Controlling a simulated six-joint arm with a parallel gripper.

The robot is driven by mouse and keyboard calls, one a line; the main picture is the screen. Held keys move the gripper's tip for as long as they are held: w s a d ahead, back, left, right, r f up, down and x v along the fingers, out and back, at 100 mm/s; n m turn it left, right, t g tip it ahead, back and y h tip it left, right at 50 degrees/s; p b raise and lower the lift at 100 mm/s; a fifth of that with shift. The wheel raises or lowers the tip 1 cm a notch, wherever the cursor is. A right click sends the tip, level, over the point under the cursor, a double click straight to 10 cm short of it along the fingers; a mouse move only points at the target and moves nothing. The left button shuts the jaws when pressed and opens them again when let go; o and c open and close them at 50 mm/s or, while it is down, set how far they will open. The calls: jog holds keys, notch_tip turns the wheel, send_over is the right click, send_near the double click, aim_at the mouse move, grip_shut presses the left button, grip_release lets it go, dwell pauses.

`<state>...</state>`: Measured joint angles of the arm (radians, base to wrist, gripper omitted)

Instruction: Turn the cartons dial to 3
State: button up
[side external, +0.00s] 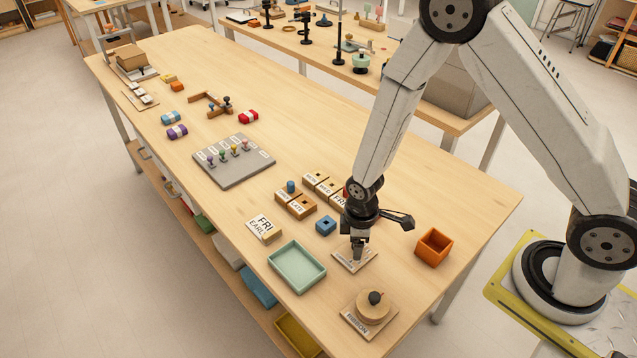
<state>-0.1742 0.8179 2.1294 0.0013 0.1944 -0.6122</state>
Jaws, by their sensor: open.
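My gripper (358,254) points straight down over a small pale plate (341,262) near the table's right part. The jaws are open. A greyish part shows between or just below the fingers, but I cannot tell whether they touch it. The gripper hides most of what is on this plate, and I can read no cartons label or number there. A round wooden dial (371,311) with a black knob sits on another plate in front of it, and its label seems to read RIBBON.
A mint tray (297,267) and a blue block (325,226) lie left of my gripper. An orange open box (433,247) stands to the right. Lettered wooden blocks (301,207) stand close behind. A grey board (232,168) with coloured pegs lies farther left.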

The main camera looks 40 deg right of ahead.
grip_shut()
jog(key=shift+m, duration=0.5)
jog(key=m, duration=2.2)
jog(key=shift+m, duration=0.4)
jog(key=shift+r, duration=0.1)
